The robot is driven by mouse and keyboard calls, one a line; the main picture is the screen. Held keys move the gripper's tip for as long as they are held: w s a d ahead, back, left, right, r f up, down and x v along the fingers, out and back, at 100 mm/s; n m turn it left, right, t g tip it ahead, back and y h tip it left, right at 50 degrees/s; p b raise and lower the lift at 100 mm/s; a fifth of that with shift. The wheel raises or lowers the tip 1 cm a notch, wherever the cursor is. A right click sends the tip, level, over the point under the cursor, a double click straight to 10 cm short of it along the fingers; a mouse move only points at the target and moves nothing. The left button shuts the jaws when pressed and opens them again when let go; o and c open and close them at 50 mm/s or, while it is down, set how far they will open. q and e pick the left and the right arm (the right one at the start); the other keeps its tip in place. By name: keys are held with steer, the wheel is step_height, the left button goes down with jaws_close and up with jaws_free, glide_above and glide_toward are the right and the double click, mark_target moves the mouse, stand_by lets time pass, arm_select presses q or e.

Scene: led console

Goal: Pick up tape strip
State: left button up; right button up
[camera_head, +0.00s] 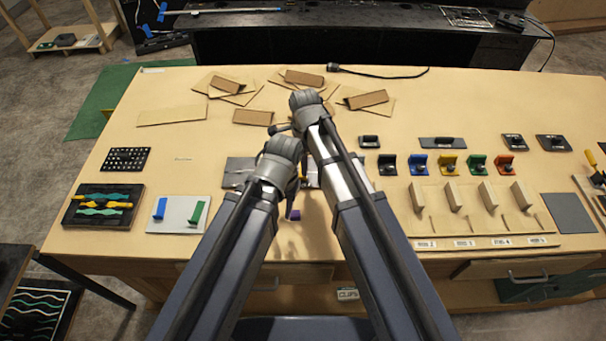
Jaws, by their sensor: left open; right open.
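A white plate (166,224) at the left front of the table carries a blue strip-like piece (160,208) and a green one (196,213). I cannot tell for sure which piece is the tape strip. A small purple piece (293,215) shows beside my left arm. My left gripper (287,172) is open over the middle of the table, above a grey plate (238,170) that the arms partly hide. My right gripper (305,108) is open, farther back and slightly right. The fingertips are mostly hidden, and I see nothing held.
Brown cardboard pieces (252,117) lie at the back. A dark tray with coloured tools (104,206) is at the left. Coloured clips (446,164) and upright wooden blocks (487,194) stand at the right. A black cable (380,74) lies along the back edge.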

arm_select(q)
steer(key=shift+f+b, duration=2.55)
steer(key=shift+f, duration=0.1)
arm_select(e)
steer(key=shift+s+f, duration=0.1)
steer(key=shift+f, duration=2.5)
arm_select(q)
steer(key=shift+r, duration=0.1)
arm_select(e)
steer(key=shift+r, duration=0.1)
jaws_close()
